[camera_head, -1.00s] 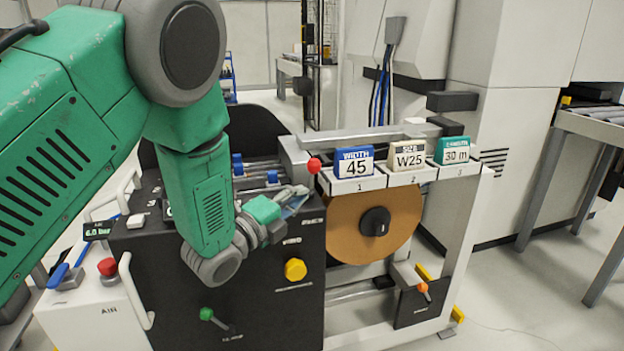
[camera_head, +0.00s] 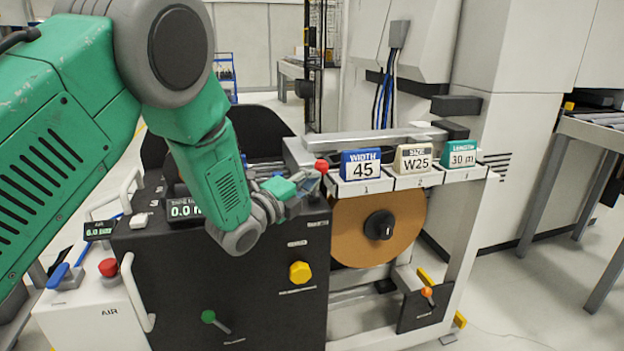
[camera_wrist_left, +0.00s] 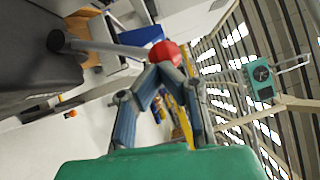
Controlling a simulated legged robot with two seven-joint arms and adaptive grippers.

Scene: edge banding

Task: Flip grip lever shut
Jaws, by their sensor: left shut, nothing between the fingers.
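A lever with a red ball knob (camera_head: 321,166) stands at the top left of the tape unit, beside the WIDTH 45 sign. My left gripper (camera_head: 314,178) is shut and empty, with its tips close to this knob. In the left wrist view the red knob (camera_wrist_left: 165,52) sits just beyond the fingertips (camera_wrist_left: 170,78), and its grey rod (camera_wrist_left: 105,46) runs left to a dark block. I cannot tell whether the fingertips touch the knob. Part of the lever is hidden in the head view. My right gripper is not in view.
The WIDTH 45 (camera_head: 361,165), SIZE W25 (camera_head: 413,158) and LENGTH 30 m (camera_head: 460,155) signs stand right of the knob. Below are a brown roll (camera_head: 350,230), a yellow knob (camera_head: 300,272), a green-knobbed lever (camera_head: 209,316) and an orange-knobbed lever (camera_head: 427,292).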

